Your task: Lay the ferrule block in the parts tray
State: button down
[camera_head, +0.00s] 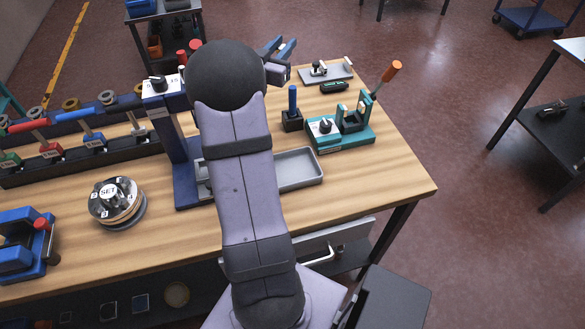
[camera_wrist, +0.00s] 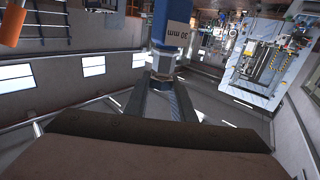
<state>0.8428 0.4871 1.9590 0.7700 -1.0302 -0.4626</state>
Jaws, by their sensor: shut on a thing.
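In the head view my gripper end shows beside the black wrist joint, above the back of the bench, and the held piece is hard to make out there. The parts tray seems to be the shallow grey tray (camera_head: 305,168) in the middle of the bench. My arm covers its middle, and its visible right part is empty.
A blue post (camera_head: 181,165) stands at the tray's left. A teal fixture (camera_head: 349,138) and a black block with a blue handle (camera_head: 292,122) stand behind the tray. A small grey plate (camera_head: 340,73) lies at the back. The bench's right front is clear.

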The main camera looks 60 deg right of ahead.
jog(key=w+a+f+n+t, duration=0.1)
jog(key=w+a+f+t, duration=0.1)
jog(key=w+a+f, duration=0.5)
jog(key=s+a+f+g+p, duration=0.1)
jog(key=s+a+f, duration=0.3)
jog(key=s+a, duration=0.15)
jog(key=s+a+r+m+g, duration=0.1)
jog(key=s+a+m+g, duration=0.1)
jog(key=s, duration=0.4)
jog(key=s+a+r+m+g, duration=0.1)
jog(key=s+r+m+g, duration=0.1)
jog(key=s+g, duration=0.3)
jog(key=shift+s+a+r+m+y, duration=0.3)
jog(key=shift+s+a+m, duration=0.1)
jog(key=shift+s, duration=0.85)
notch_tip(320, 180, down, 6)
jog(key=shift+f+p, duration=0.15)
jog(key=shift+p, duration=0.25)
jog(key=shift+f+p, duration=0.3)
jog(key=shift+f, duration=1.55)
jog(key=shift+f, duration=0.1)
